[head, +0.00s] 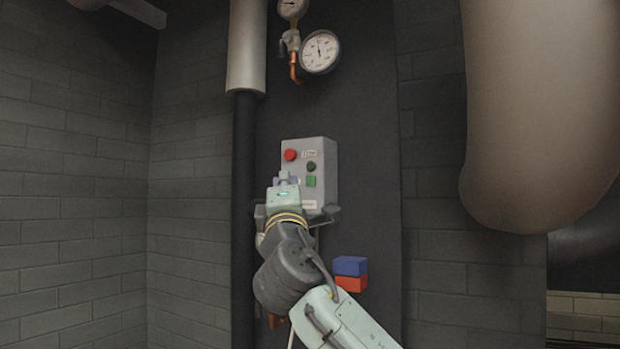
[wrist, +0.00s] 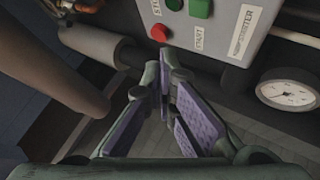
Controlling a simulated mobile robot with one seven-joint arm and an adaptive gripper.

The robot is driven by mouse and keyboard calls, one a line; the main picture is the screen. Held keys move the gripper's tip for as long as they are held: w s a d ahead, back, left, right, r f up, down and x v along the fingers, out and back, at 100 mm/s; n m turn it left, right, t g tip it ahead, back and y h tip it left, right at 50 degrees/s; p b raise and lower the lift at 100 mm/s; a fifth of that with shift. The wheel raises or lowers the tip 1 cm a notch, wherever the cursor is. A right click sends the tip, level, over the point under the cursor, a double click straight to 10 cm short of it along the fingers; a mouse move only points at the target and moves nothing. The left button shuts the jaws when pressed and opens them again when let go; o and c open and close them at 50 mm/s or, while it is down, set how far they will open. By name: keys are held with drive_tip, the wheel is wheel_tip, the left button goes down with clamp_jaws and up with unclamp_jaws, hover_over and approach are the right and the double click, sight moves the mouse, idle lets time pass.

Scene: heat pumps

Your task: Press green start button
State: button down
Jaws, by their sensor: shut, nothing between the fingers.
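A grey control box (head: 325,160) is on the dark panel. It carries a red button (head: 290,154), a dark green round button (head: 311,167) and a brighter green square button (head: 311,181). My gripper (head: 283,176) is in front of the box's lower left, left of the green square button. In the wrist view its purple-padded fingers (wrist: 165,66) are shut and empty, pointing towards the box's edge near the red button, apart from the green button.
Gauges (head: 320,51) hang above the box, and one (wrist: 288,90) shows at right in the wrist view. A vertical pipe (head: 244,150) runs left of the box. A blue block (head: 350,266) and a red block (head: 352,284) are below right. A big rounded tank (head: 540,110) hangs at right.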

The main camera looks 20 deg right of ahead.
drive_tip(key=shift+w+d, duration=1.6)
drive_tip(key=shift+d, duration=0.05)
drive_tip(key=shift+w+d, duration=0.1)
drive_tip(key=shift+w, duration=0.05)
drive_tip(key=shift+w+d, duration=0.15)
drive_tip(key=shift+d, duration=0.05)
drive_tip(key=shift+w+d, duration=0.25)
idle(1.1)
drive_tip(key=shift+a, duration=0.1)
drive_tip(key=shift+s+a, duration=0.45)
drive_tip(key=shift+s, duration=0.1)
drive_tip(key=shift+s+a+b, duration=0.9)
drive_tip(key=shift+s+a, duration=0.85)
drive_tip(key=shift+a, duration=0.05)
drive_tip(key=shift+f, duration=0.1)
